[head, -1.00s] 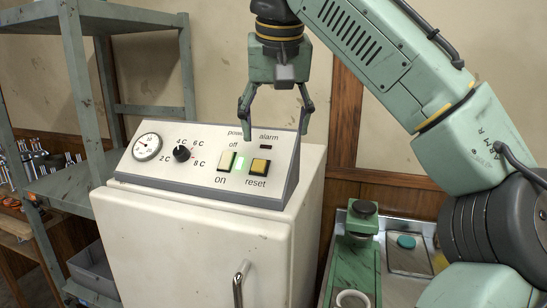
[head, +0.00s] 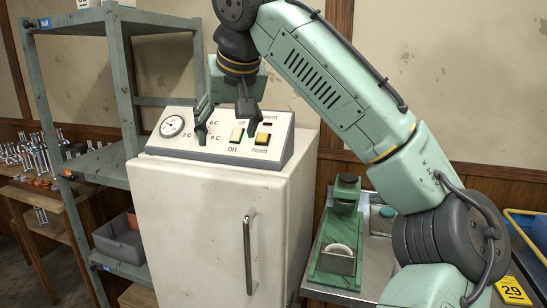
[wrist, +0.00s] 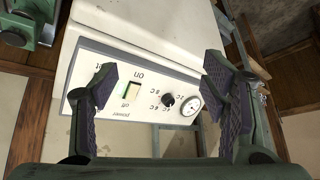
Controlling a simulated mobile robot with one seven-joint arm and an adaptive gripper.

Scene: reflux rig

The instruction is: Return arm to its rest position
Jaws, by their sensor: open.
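My gripper (head: 226,133) is open and empty, hanging fingers down in front of the control panel (head: 185,152) on top of the white cabinet (head: 200,205). In the head view its fingers hide part of the dial markings and part of the area near the switches. In the wrist view the gripper (wrist: 158,88) has its two fingers wide apart, with the panel (wrist: 115,65) between and beyond them. The panel carries a gauge (head: 172,126), a dark knob (wrist: 168,101), an on switch (head: 236,135) and a yellow reset button (head: 262,139). I cannot tell whether the fingers touch the panel.
A green metal shelf (head: 122,90) stands left of the cabinet, with a grey bin (head: 120,240) low down. Glassware (head: 35,155) stands on a wooden rack at far left. A green stand (head: 338,245) and a metal tray (head: 380,222) lie right. The wall above is clear.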

